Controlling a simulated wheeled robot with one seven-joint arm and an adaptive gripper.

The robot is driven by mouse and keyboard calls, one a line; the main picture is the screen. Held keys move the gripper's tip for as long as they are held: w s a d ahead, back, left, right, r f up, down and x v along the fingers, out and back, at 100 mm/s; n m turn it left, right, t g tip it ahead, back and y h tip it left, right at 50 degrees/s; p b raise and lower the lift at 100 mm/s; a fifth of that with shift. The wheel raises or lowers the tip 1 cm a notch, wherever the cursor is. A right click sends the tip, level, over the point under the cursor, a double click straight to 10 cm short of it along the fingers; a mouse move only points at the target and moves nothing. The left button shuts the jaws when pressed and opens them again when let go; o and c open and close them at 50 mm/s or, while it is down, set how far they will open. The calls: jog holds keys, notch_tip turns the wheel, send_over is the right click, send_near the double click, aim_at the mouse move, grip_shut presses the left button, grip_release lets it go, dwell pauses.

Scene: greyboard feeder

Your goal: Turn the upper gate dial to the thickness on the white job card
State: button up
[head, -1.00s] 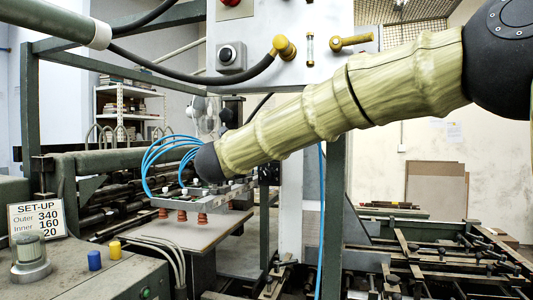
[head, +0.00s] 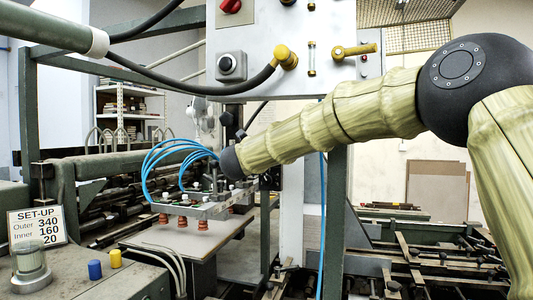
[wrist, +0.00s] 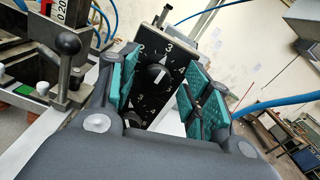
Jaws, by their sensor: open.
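The white job card (head: 37,226) stands at the left in the head view, headed SET-UP; I read Outer 340, Inner 160 and 20. In the wrist view a black dial plate (wrist: 150,103) with white numerals, 2, 3 and 4 among them, faces me. Its upper dial (wrist: 157,76) is a dark round knob with a white mark, which seems to point near the 3. Part of a lower dial (wrist: 141,124) shows below. My gripper (wrist: 161,87) is open, its teal pads either side of the upper dial; contact cannot be told. The head view hides its fingers.
A suction-cup bar (head: 200,208) with blue hoses hangs near my wrist above a grey board (head: 180,240). A ball-topped lever (wrist: 67,60) stands left of my gripper in the wrist view. A control panel (head: 290,75) hangs above my arm.

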jog(key=shift+w+f, duration=0.35)
jog(key=shift+w, duration=0.4)
jog(key=shift+s+r, duration=0.2)
jog(key=shift+s, duration=0.05)
jog(key=shift+c, duration=0.2)
jog(key=shift+s+r, duration=0.1)
jog(key=shift+s, duration=0.05)
jog(key=c, duration=1)
jog(key=shift+f+b, duration=0.25)
jog(key=shift+b, duration=0.4)
jog(key=shift+r+n, duration=0.1)
jog(key=shift+n, duration=0.2)
